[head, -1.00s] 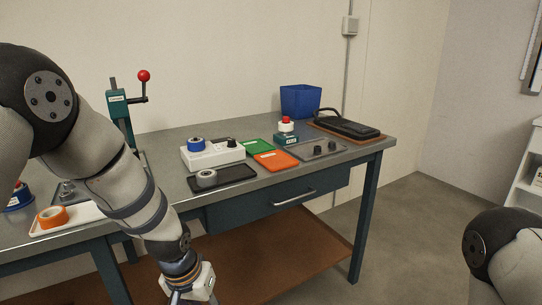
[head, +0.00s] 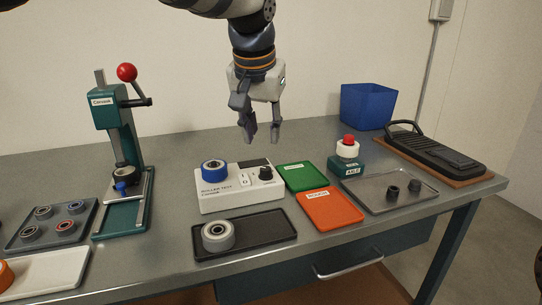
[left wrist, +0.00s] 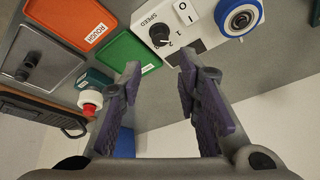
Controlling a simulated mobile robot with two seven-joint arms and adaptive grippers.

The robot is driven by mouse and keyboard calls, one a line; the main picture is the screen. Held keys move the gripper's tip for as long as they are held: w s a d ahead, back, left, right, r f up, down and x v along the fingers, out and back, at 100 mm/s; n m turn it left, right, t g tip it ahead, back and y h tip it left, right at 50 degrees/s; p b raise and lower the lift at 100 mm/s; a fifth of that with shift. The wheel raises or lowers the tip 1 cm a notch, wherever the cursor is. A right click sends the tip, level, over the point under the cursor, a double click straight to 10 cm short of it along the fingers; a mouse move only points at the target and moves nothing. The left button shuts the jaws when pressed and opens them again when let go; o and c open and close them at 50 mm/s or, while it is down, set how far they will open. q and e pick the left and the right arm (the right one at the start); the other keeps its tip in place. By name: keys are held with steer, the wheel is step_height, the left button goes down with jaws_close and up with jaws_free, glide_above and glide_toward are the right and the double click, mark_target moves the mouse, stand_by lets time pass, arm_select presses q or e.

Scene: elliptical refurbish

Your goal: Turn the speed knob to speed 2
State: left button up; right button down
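The speed knob (head: 265,173) is a small black dial at the right end of the white roller test box (head: 240,197). In the left wrist view the knob (left wrist: 160,35) sits beside the word SPEED, with a 1 and a 2 printed near it. I cannot tell for sure which number it points to. My left gripper (head: 261,140) hangs above and behind the box, fingers downward. In the left wrist view its two fingers (left wrist: 155,95) are wide apart with nothing between them. It does not touch the knob. My right gripper is not in view.
A blue-ringed roller (head: 214,166) sits on the box's left end, with a rocker switch (head: 243,181) beside the knob. Green (head: 308,177) and orange (head: 330,208) trays lie to the right. A black tray (head: 270,231) is in front. A green press (head: 122,150) stands left.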

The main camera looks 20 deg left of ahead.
mark_target(266, 168)
arm_select(q)
steer(key=x, duration=1)
steer(key=shift+s+f+b, duration=0.2)
steer(key=shift+f+b, duration=0.15)
jaws_close()
